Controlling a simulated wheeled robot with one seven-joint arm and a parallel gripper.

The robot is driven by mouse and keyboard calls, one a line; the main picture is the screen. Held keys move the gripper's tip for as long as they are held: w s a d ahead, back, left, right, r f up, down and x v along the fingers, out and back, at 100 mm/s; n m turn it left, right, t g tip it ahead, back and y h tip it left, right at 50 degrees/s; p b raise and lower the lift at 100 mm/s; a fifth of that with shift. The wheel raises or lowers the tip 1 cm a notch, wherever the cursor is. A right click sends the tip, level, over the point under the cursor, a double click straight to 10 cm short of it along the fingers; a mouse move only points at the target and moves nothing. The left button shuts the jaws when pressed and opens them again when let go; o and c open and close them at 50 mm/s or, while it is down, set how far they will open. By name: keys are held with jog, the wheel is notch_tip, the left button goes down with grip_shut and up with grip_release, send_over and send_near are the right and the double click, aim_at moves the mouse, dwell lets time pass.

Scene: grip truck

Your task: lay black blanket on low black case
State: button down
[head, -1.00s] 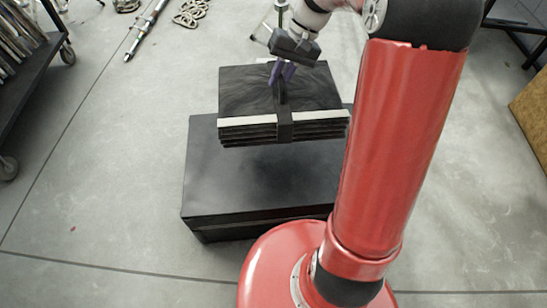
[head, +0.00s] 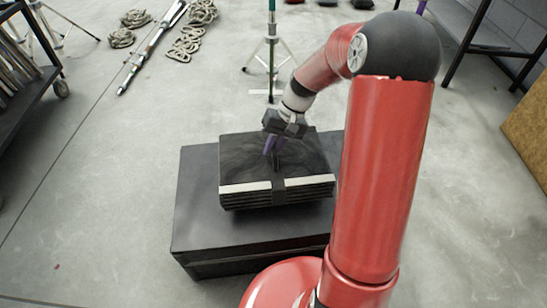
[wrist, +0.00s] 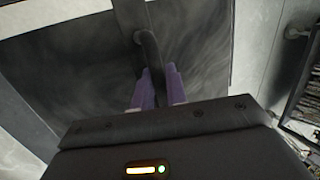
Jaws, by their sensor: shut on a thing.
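The black blanket (head: 235,160) is a folded, layered stack with a pale stripe along its front edge and a dark strap around its middle. It also fills much of the wrist view (wrist: 80,75). My gripper (head: 272,147) is above it with purple fingers shut on the strap, which also shows between the fingers in the wrist view (wrist: 158,80). The low black case (head: 200,225) is a wide, flat-topped box on the floor. The blanket is over the case top, towards its back right; I cannot tell whether they touch.
A dark cart (head: 30,80) with upright boards stands at the left. Coiled ropes (head: 190,38) and a metal pole (head: 150,50) lie at the back left. A tripod stand (head: 271,55) stands behind the case. The floor left of the case is clear.

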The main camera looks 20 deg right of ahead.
jog(key=shift+f+b, duration=0.35)
jog(key=shift+f, duration=1.7)
jog(key=c, duration=1.4)
grip_release()
jog(key=shift+f, duration=0.15)
jog(key=p+v, duration=0.2)
jog(key=v, duration=1)
jog(key=s+a+r+t+h, duration=0.2)
jog(key=s+a+r+h, duration=0.15)
jog(key=s+r, duration=0.65)
jog(key=s+a+r+n+t+h, duration=0.1)
jog(key=s+t, duration=0.3)
jog(key=s, duration=0.9)
jog(key=shift+s+a+r+t, duration=0.15)
jog(key=shift+a+r+t, duration=0.15)
jog(key=shift+a+r, duration=0.3)
